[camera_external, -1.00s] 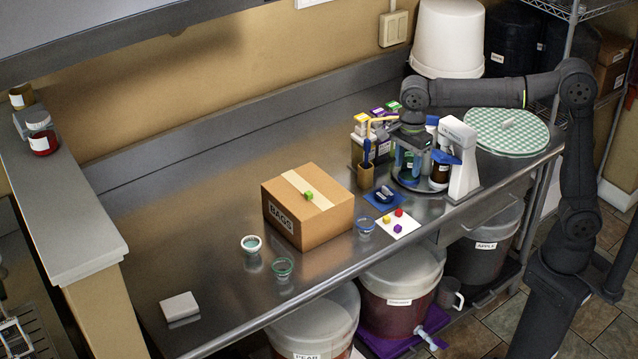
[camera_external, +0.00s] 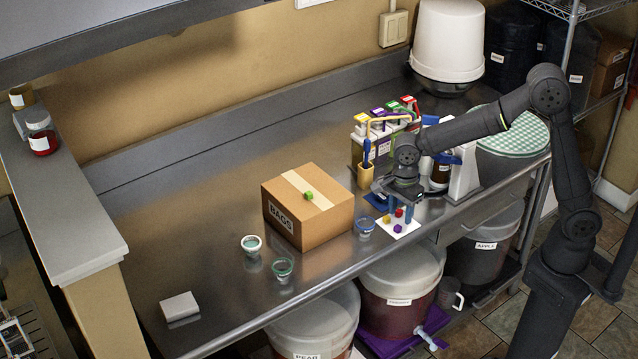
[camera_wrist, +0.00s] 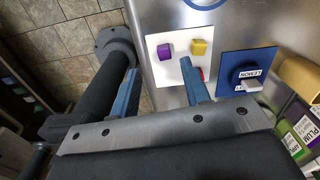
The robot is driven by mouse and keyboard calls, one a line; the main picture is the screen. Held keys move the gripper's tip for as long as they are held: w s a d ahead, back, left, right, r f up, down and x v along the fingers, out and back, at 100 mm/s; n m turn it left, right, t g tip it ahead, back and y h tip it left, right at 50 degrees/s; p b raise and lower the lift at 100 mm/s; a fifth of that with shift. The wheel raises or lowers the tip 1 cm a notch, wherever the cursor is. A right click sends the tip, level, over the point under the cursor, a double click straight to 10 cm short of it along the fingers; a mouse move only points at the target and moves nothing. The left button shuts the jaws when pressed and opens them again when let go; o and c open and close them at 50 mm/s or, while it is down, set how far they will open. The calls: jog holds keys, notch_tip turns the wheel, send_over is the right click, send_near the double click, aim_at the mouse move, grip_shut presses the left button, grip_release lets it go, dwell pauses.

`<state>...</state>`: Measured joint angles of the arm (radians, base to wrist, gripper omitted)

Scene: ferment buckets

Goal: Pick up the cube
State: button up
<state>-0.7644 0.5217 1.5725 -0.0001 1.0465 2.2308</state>
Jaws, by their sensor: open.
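A white card (camera_external: 410,229) on the steel counter bears a yellow cube (camera_external: 387,219), a purple cube (camera_external: 398,229) and a red cube (camera_external: 399,212). A green cube (camera_external: 309,196) sits on the cardboard box. My gripper (camera_external: 402,213) points down over the card, open and empty, its blue fingers near the red cube. In the wrist view, the purple cube (camera_wrist: 164,51) and yellow cube (camera_wrist: 200,47) lie clear beyond my gripper (camera_wrist: 159,66). The red cube (camera_wrist: 202,74) is mostly hidden behind the right finger. I cannot tell the fingertips' height above the card.
The cardboard box (camera_external: 290,222) stands left of the card. A small blue-rimmed cup (camera_external: 365,227) is beside the card. A wooden holder (camera_external: 365,177) and labelled cartons (camera_external: 381,148) stand behind. A blue mat (camera_wrist: 233,65) lies close by. The counter's left part is mostly open.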

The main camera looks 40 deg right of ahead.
aim_at(398, 226)
jog(key=f, duration=0.5)
jog(key=shift+w, duration=0.3)
grip_shut()
